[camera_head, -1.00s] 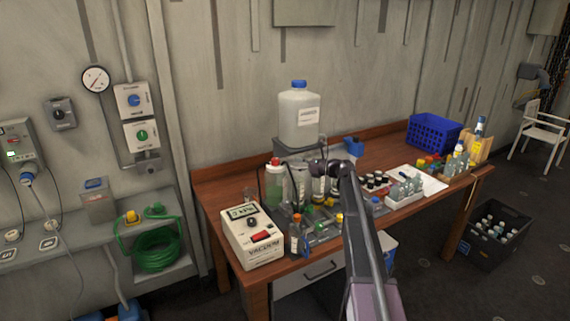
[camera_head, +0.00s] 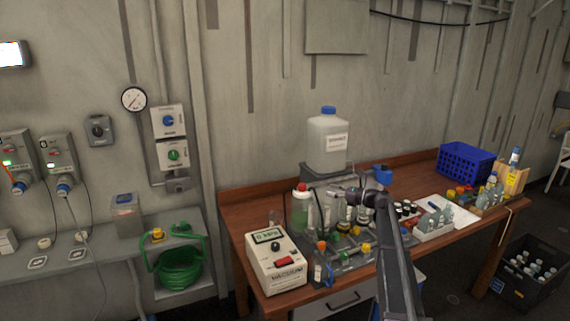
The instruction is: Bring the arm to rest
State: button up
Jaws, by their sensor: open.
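My arm (camera_head: 396,262) reaches up from the bottom of the head view, right of centre. It bends at a joint over the wooden bench (camera_head: 388,268), and its end points left. My gripper (camera_head: 335,191) is small and dark here, in front of the large jug's grey stand, among the bottles at the back of the bench. Its jaws are open and I see nothing held in them. The fingertips are hard to make out against the glassware behind.
A vacuum box (camera_head: 275,262) and several small capped bottles stand on the bench close to my arm. A large blue-capped jug (camera_head: 328,145) stands behind. A black crate (camera_head: 530,271) is on the floor.

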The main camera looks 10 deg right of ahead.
jog(key=s+d+f+n+t+h, duration=0.1)
jog(key=s+f+n+h, duration=0.2)
jog(key=s+n+h, duration=0.55)
jog(key=s+f+n+h, duration=0.1)
jog(key=f+n+h, duration=0.35)
jog(key=n, duration=0.85)
jog(key=s+d+f+n+t+h, duration=0.1)
jog(key=s+f+n+h, duration=0.1)
jog(key=s+n+h, duration=0.5)
jog(key=s+a+f+m+g+y, duration=0.1)
jog(key=s+a+f+g, duration=0.2)
jog(key=s, duration=0.5)
jog(key=s+a+f+m+g+y, duration=0.1)
jog(key=s+a+f+m+g, duration=0.1)
jog(key=s, duration=0.6)
jog(key=s+a+f+m+g+y, duration=0.1)
jog(key=s+a+f+g+y, duration=0.1)
jog(key=s+a+f+g, duration=0.2)
jog(key=s+a+g, duration=0.2)
jog(key=s+a, duration=0.1)
jog(key=s, duration=0.1)
jog(key=shift+a+f, duration=0.3)
jog(key=shift+a, duration=0.05)
jog(key=shift+c, duration=0.2)
